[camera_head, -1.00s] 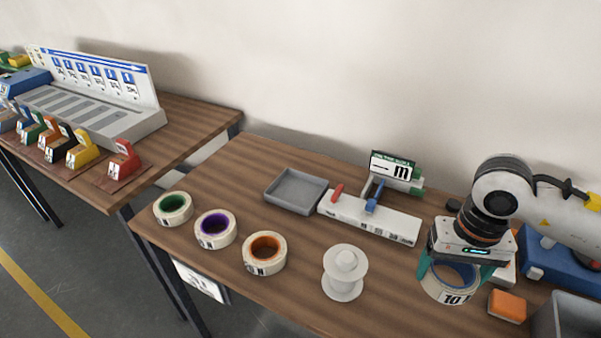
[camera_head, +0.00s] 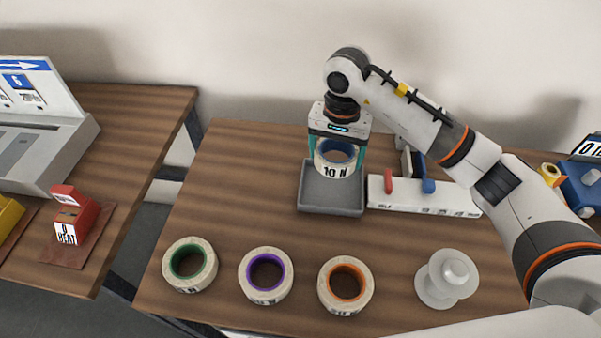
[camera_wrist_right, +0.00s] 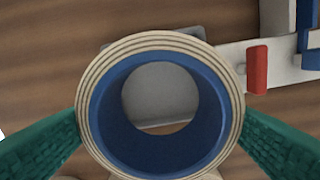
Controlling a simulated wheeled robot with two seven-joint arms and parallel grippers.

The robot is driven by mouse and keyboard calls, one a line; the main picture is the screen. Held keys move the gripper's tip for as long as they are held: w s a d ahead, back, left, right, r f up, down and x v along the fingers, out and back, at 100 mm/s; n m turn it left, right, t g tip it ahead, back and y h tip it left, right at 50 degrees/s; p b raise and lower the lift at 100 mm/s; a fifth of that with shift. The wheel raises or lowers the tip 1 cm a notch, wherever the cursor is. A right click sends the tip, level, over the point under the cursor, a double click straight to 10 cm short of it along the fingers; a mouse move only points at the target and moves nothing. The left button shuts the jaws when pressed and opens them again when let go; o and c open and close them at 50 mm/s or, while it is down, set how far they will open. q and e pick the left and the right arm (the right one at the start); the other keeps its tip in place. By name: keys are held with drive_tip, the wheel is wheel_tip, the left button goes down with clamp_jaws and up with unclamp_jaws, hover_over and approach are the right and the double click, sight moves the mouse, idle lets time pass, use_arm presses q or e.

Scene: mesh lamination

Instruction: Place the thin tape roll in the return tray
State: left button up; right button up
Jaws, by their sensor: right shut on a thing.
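The tape roll with a blue core (camera_head: 336,160) is in my right gripper (camera_head: 337,158), whose green fingers press on its two sides. In the right wrist view the roll (camera_wrist_right: 92,95) fills the middle between the fingers. The grey return tray (camera_head: 331,204) lies on the table below the roll. In the head view the roll is over the tray's back part. Through the core in the wrist view, the tray floor and its near edge show. The roll appears to be held above the tray; the exact gap is hard to tell. My left gripper is not in view.
Rolls with green (camera_head: 190,265), purple (camera_head: 266,276) and orange (camera_head: 346,287) cores stand along the table's front. A white spool (camera_head: 447,279) is right of them. A white fixture with red and blue levers (camera_head: 424,196) sits just right of the tray.

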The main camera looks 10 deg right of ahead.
drive_tip(key=p, duration=0.2)
hover_over(331, 190)
wheel_tip(331, 190, down, 6)
drive_tip(key=shift+s+d+r, duration=0.1)
drive_tip(key=shift+s, duration=0.05)
drive_tip(key=f, duration=0.3)
drive_tip(key=shift+a+f, duration=0.2)
drive_tip(key=shift+f, duration=0.4)
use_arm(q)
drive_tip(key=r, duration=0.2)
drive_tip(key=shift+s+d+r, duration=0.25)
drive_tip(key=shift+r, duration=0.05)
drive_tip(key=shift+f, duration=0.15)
use_arm(e)
drive_tip(key=shift+f, duration=0.1)
